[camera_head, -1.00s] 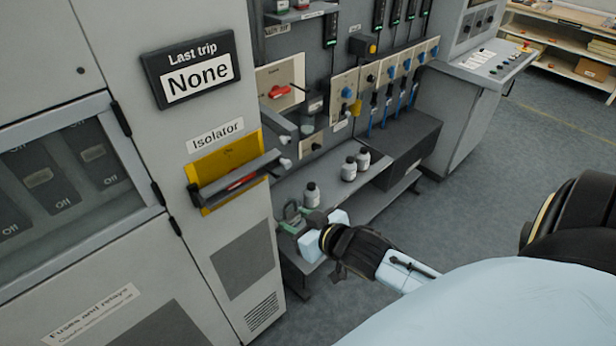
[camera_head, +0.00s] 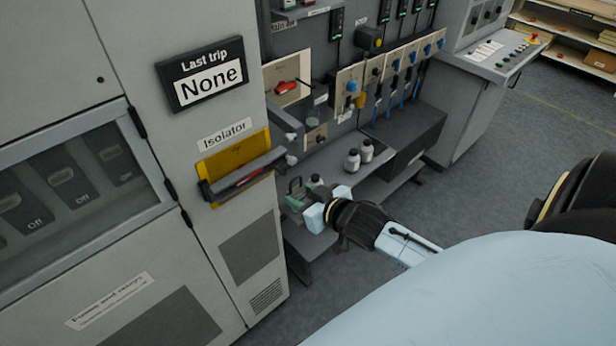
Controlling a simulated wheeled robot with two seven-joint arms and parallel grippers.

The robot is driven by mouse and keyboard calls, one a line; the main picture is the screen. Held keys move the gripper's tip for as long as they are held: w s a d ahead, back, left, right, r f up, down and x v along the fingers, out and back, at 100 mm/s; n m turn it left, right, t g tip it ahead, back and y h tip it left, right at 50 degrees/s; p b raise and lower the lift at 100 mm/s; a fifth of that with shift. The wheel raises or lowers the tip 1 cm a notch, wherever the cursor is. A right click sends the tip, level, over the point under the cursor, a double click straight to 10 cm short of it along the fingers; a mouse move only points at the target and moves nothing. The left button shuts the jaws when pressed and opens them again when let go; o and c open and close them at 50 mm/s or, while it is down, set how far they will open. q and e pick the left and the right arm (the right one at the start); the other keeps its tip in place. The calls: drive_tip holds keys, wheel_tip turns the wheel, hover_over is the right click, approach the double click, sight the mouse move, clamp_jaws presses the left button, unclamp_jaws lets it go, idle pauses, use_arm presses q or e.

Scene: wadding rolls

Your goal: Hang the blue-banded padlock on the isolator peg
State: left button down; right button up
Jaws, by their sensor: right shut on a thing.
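The isolator (camera_head: 237,152) is a yellow plate on the grey cabinet front, under an "Isolator" label. A grey bar with a red strip (camera_head: 250,178) lies across it; I cannot clearly make out its peg. My right gripper (camera_head: 320,208), with pale blue jaws, is to the right of and lower than the isolator in the picture. It is shut on a small padlock (camera_head: 293,203) with a greenish shackle pointing up, apart from the isolator. The jaws partly hide the padlock, and no blue band can be made out. My left gripper is not in view.
Two white bottles (camera_head: 352,160) stand on the grey bench (camera_head: 328,161), and another (camera_head: 314,181) is partly hidden behind the padlock. A grey lever (camera_head: 284,122) sticks out right of the isolator. Open floor (camera_head: 500,190) lies to the right.

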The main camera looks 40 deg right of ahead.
drive_tip(key=r+b+x, duration=0.1)
drive_tip(key=b+x, duration=0.2)
drive_tip(key=x, duration=0.3)
drive_tip(key=shift+w, duration=0.7)
idle(0.6)
drive_tip(key=o, duration=1.2)
drive_tip(key=shift+c, duration=0.2)
drive_tip(key=shift+f, duration=0.1)
drive_tip(key=a+v, duration=0.1)
drive_tip(key=v, duration=1.2)
drive_tip(key=shift+s+d, duration=0.2)
drive_tip(key=shift+d, duration=0.25)
